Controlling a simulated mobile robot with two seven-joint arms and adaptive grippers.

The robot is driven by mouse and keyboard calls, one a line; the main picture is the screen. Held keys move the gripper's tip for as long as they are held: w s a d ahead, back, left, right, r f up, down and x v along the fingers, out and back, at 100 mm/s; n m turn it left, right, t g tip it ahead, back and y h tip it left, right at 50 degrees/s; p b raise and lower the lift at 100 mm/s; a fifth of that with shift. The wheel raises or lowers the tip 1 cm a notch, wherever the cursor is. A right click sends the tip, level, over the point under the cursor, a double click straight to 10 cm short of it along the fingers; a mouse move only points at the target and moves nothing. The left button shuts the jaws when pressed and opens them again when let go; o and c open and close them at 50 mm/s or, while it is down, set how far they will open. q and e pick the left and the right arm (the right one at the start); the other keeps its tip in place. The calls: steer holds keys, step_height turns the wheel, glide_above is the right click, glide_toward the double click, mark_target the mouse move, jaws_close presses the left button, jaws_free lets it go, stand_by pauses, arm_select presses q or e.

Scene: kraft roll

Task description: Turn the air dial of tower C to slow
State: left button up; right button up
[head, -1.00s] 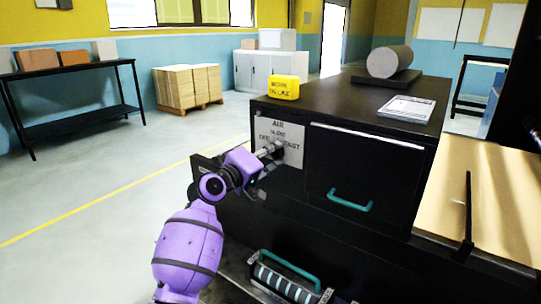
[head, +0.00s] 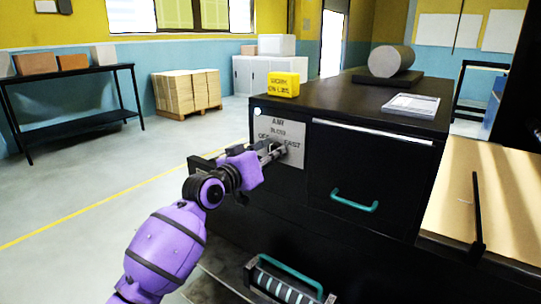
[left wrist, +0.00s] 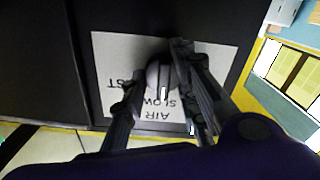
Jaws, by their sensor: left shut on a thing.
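The air dial (left wrist: 158,72) is a dark round knob on a pale label plate (head: 294,128) on the black cabinet front. The plate reads AIR, SLOW, OFF and FAST; it appears upside down in the left wrist view (left wrist: 110,50). My left gripper (head: 278,151) is at the plate, its fingers on both sides of the dial and shut on it, as the left wrist view also shows (left wrist: 160,85). The dial's white mark (left wrist: 164,93) points toward SLOW. A finger covers the OFF side in the left wrist view. My right gripper is out of view. No tower letter is readable.
A teal drawer handle (head: 354,201) is right of the plate. A yellow block (head: 284,84), a grey roll (head: 391,61) and a paper sheet (head: 411,104) lie on the cabinet. A teal-handled rack (head: 285,280) is below.

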arm_select(q)
steer(key=shift+s+d+m, duration=0.1)
steer(key=shift+d+m, duration=0.15)
steer(key=shift+m, duration=0.15)
steer(key=o, duration=1.1)
steer(key=shift+s+d, duration=0.1)
steer(key=shift+c, duration=0.2)
steer(key=v, duration=1.2)
